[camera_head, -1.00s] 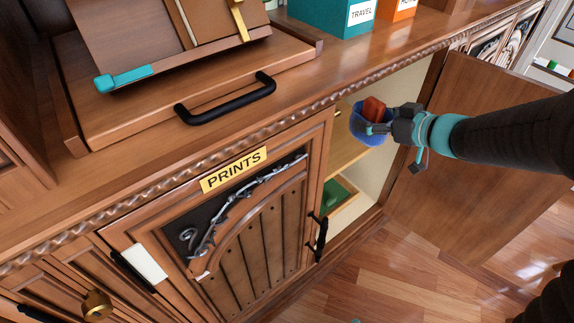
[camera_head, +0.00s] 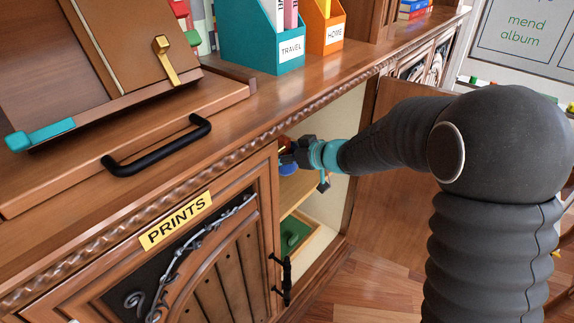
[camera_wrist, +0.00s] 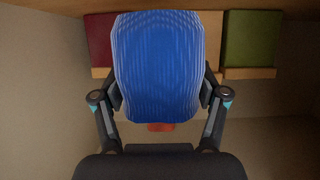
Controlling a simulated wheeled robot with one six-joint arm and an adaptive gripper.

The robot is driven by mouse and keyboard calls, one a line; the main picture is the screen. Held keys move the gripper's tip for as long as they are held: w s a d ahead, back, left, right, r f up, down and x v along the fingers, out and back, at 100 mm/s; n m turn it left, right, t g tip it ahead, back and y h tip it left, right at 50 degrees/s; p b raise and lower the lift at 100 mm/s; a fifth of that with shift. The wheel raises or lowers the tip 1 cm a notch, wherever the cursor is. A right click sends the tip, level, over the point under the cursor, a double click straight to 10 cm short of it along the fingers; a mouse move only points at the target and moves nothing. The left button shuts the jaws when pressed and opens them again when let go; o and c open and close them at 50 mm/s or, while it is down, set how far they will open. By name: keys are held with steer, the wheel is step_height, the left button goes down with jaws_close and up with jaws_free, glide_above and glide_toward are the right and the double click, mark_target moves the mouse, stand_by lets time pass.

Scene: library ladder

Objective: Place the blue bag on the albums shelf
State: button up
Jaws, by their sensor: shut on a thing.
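The blue bag (camera_wrist: 158,65) fills the middle of the wrist view, between the two fingers of my gripper (camera_wrist: 160,90), which is shut on it. In the head view, my gripper (camera_head: 303,155) reaches into the open cabinet, with a small part of the blue bag (camera_head: 288,168) showing at its tip. Behind the bag in the wrist view, a dark red album (camera_wrist: 99,40) and a green album (camera_wrist: 250,38) stand at the back above a wooden ledge (camera_wrist: 250,73). A tan surface shows between them, partly hidden by the bag. The bag's underside is hidden.
A small red-orange thing (camera_wrist: 160,127) shows below the bag. The cabinet's shelf board (camera_head: 297,190) lies under my gripper, with a green-lined tray (camera_head: 297,235) lower down. The open door (camera_head: 385,215) stands right, and the PRINTS door (camera_head: 190,260) left.

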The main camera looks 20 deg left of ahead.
steer(key=shift+f+b, duration=0.45)
steer(key=shift+f, duration=1.25)
steer(key=shift+f, duration=0.15)
steer(key=o, duration=1.3)
steer(key=shift+c, duration=0.2)
steer(key=p+v, duration=0.1)
steer(key=v, duration=1.1)
steer(key=shift+p, duration=0.4)
